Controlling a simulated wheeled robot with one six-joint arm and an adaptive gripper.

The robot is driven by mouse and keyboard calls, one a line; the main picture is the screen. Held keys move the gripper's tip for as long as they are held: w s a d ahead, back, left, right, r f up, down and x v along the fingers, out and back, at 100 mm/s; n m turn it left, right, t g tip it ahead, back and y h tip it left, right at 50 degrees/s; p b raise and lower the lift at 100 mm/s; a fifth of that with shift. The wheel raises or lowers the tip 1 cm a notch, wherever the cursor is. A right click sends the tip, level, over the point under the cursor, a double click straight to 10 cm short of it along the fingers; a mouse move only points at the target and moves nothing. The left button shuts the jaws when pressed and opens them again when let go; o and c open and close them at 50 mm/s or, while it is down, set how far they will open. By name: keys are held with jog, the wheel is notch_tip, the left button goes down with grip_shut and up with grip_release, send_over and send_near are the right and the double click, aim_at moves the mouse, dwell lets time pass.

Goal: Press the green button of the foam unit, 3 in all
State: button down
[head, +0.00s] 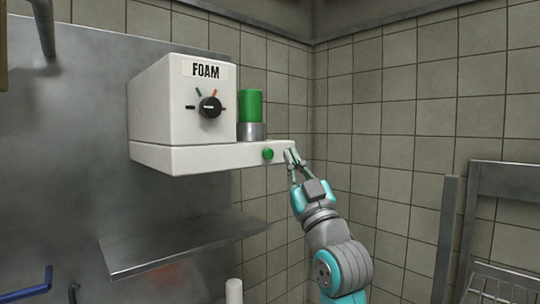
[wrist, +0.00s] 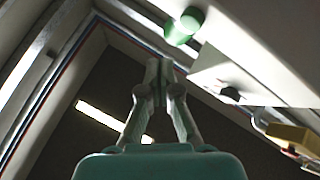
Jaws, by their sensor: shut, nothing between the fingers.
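The foam unit (head: 165,110) is a white box labelled FOAM, fixed to the wall, with a black dial (head: 210,106) on its front. Its green button (head: 267,154) is small and round, on the front edge of the lower ledge. My gripper (head: 290,155) is shut and empty, a little to the right of the button in the head view. The fingers also show in the wrist view (wrist: 160,68). A green round shape, which looks like the button (wrist: 190,20), is above and right of the fingertips there. I see a gap between fingertips and button.
A green cylinder (head: 250,105) on a metal base stands on the ledge beside the box. A metal shelf (head: 180,246) is below the unit. A metal rack (head: 505,185) stands at the right. The tiled wall corner behind my arm is clear.

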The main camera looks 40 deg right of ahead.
jog(key=shift+w, duration=1.7)
jog(key=shift+w+a, duration=0.1)
jog(key=shift+w, duration=0.3)
jog(key=shift+w, duration=0.45)
dwell(0.9)
jog(key=shift+s, duration=0.9)
jog(key=shift+s, duration=2.5)
